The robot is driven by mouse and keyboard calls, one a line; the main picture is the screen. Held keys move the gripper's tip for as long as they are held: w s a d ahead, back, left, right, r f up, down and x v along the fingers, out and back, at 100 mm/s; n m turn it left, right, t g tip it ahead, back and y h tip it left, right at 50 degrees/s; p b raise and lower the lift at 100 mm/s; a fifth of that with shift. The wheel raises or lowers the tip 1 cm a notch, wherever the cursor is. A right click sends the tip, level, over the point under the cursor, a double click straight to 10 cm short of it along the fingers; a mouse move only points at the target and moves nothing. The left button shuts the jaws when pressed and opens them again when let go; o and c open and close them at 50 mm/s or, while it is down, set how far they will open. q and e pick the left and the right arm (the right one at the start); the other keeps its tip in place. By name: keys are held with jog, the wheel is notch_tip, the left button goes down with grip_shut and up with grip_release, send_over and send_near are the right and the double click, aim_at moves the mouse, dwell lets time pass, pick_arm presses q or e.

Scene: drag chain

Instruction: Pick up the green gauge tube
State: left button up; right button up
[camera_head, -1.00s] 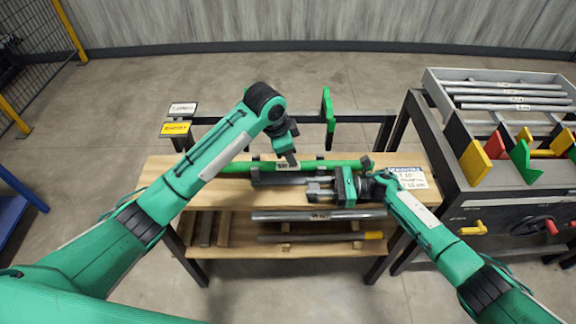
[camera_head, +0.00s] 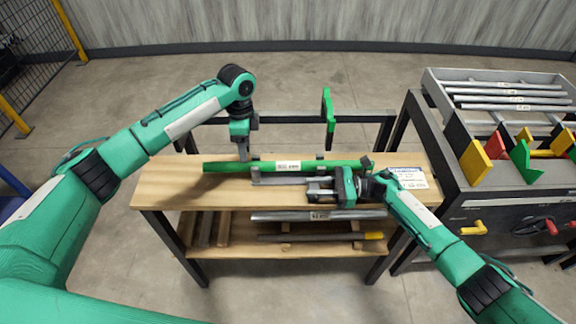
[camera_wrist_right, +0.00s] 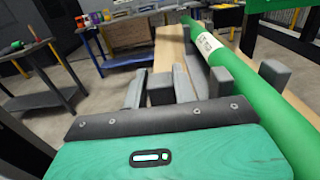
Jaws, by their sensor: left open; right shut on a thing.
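The green gauge tube (camera_head: 235,166) lies lengthwise across the back of the wooden table top, with a white label near its middle. In the right wrist view the tube (camera_wrist_right: 240,82) runs along the right side, beside my right gripper and outside its fingers. My left gripper (camera_head: 243,153) points down at the left part of the tube, fingers open; whether it touches the tube cannot be told. My right gripper (camera_head: 318,188) is in front of the tube. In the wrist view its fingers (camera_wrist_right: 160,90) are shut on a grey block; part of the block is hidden.
A grey bar (camera_head: 280,181) and upright grey posts stand beside the tube. The lower shelf (camera_head: 230,246) holds several rods. A grey cabinet (camera_head: 480,200) with coloured flaps stands to the right. A green upright piece (camera_head: 328,108) rises behind the table. The table's left end is bare.

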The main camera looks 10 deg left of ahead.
aim_at(265, 166)
pick_arm(q)
jog(key=shift+s+a+f, duration=0.1)
jog(key=shift+s+f, duration=0.1)
jog(key=shift+f, duration=0.85)
jog(key=shift+s+d+f, duration=0.1)
jog(key=shift+s+f, duration=0.05)
jog(key=shift+f, duration=0.85)
jog(key=shift+s+a+f, duration=0.1)
jog(key=shift+s+f, duration=0.1)
jog(key=shift+f, duration=0.85)
grip_shut()
